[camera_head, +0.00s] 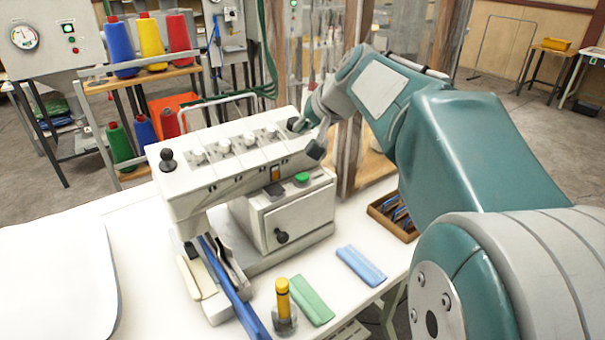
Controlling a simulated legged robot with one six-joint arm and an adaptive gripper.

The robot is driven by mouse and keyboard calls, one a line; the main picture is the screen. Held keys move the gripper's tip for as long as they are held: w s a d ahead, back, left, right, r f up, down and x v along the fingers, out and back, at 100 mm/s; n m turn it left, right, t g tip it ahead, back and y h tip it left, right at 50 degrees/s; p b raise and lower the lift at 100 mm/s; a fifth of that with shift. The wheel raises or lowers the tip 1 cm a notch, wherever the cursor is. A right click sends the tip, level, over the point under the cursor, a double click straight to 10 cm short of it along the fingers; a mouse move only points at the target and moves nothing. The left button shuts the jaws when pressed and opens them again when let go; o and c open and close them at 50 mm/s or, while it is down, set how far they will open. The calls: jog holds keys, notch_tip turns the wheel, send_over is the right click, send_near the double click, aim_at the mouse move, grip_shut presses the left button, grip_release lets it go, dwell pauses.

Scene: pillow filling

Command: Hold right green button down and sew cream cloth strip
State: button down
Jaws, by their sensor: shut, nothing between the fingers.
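The white sewing machine (225,165) stands on the white table. Its green button (302,178) is on the box at the right, beside a dark switch (274,188). A cream cloth strip (190,278) lies at the machine's lower left, next to a long blue strip (232,288); whether it is under the needle cannot be told. My gripper (316,149) is shut and empty at the machine's right end, above and a little right of the green button, apart from it in the picture.
A green cloth (312,300) and a light blue cloth (360,266) lie in front. A yellow-topped item (283,308) stands near the front edge. A wooden tray (393,215) sits at the right. A spool rack (140,76) is behind. The table's left front is clear.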

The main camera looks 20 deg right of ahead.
send_over(302, 177)
notch_tip(302, 177, down, 7)
jog(key=shift+d+f, duration=0.1)
jog(key=shift+d, duration=0.05)
jog(key=shift+a+f, duration=0.2)
jog(key=shift+f, duration=0.55)
jog(key=shift+d+f, duration=0.1)
jog(key=shift+d, duration=0.1)
dwell(0.9)
jog(key=shift+f, duration=0.3)
